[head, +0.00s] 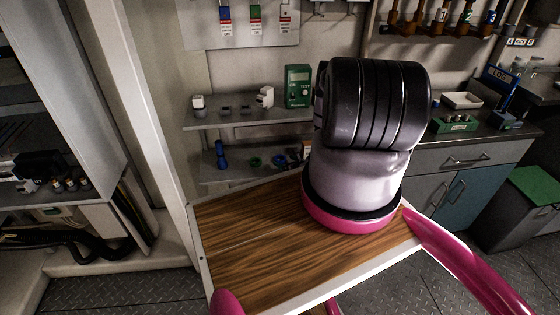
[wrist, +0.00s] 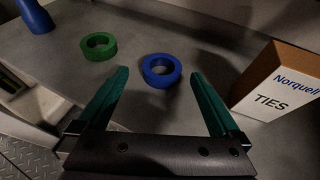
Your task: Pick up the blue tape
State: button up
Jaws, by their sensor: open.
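The blue tape (wrist: 161,83) is a roll lying flat on a grey shelf in the wrist view. It also shows small on the lower shelf in the head view (head: 279,161). My gripper (wrist: 160,74) is open, with one dark green finger to each side of the blue tape in the picture. The fingers hold nothing, and I cannot tell their height above the shelf. In the head view my own arm hides the gripper.
A green tape roll (wrist: 98,45) lies to the left of the blue one. A blue object (wrist: 36,16) stands at the upper left. A box marked "Norquell TIES" (wrist: 270,88) stands close on the right. An upper shelf (head: 235,117) runs above the lower shelf (head: 212,174).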

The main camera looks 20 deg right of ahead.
aim_at(280, 158)
jog(key=x, duration=0.4)
jog(key=shift+d, duration=0.15)
jog(key=c, duration=1.3)
jog(key=shift+r, duration=0.1)
